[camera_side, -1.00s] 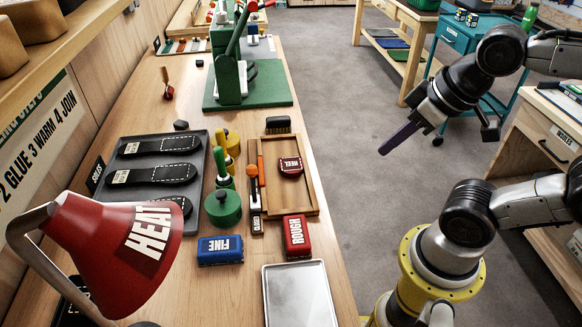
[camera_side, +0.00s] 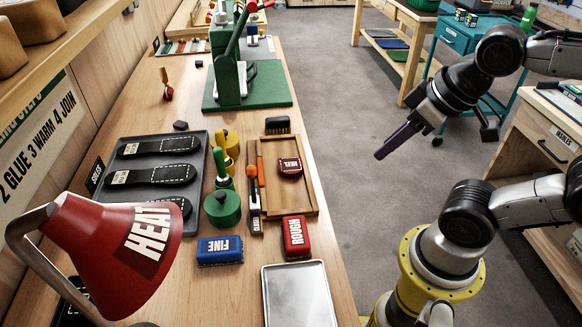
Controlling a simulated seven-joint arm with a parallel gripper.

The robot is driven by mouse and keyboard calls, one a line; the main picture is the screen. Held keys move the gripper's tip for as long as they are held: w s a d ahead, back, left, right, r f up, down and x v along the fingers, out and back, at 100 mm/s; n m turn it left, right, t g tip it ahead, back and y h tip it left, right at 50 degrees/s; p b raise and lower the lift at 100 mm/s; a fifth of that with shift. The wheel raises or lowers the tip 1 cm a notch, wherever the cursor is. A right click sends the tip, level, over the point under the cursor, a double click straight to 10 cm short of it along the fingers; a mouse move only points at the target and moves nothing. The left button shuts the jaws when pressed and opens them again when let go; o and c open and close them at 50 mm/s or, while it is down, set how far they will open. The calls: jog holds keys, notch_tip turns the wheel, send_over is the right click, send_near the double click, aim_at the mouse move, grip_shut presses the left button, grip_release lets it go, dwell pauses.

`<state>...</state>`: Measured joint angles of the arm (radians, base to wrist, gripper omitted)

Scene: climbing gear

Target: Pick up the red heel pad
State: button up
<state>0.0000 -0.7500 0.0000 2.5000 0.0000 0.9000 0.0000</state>
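The red heel pad (camera_side: 290,168), marked HEEL, lies in the right part of a shallow wooden tray (camera_side: 309,200) on the bench. My gripper (camera_side: 385,152) is in the air to the right of the bench, over the grey floor, apart from the pad. Its dark purple fingers point down and left. From this side the fingers overlap, so I cannot see whether there is a gap between them. No object shows at the fingertips.
A red ROUGH block (camera_side: 297,238) and a blue FINE block (camera_side: 220,250) sit in front of the tray, near a metal tray (camera_side: 299,295). A red HEAT lamp (camera_side: 125,250) is at front left. A green press (camera_side: 235,80) stands behind.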

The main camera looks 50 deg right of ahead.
jog(key=o, duration=0.9)
jog(key=shift+o, duration=0.2)
jog(key=w+r+n+g, duration=0.1)
jog(key=w+r+n, duration=0.4)
jog(key=w+n, duration=0.15)
jog(key=n+g, duration=0.3)
jog(key=g, duration=0.2)
send_over(293, 165)
jog(key=shift+m, duration=0.25)
jog(key=f, duration=1.5)
jog(key=shift+s+f, duration=0.2)
jog(key=shift+f, duration=0.1)
jog(key=shift+w+f, duration=0.2)
jog(key=shift+f, duration=2.85)
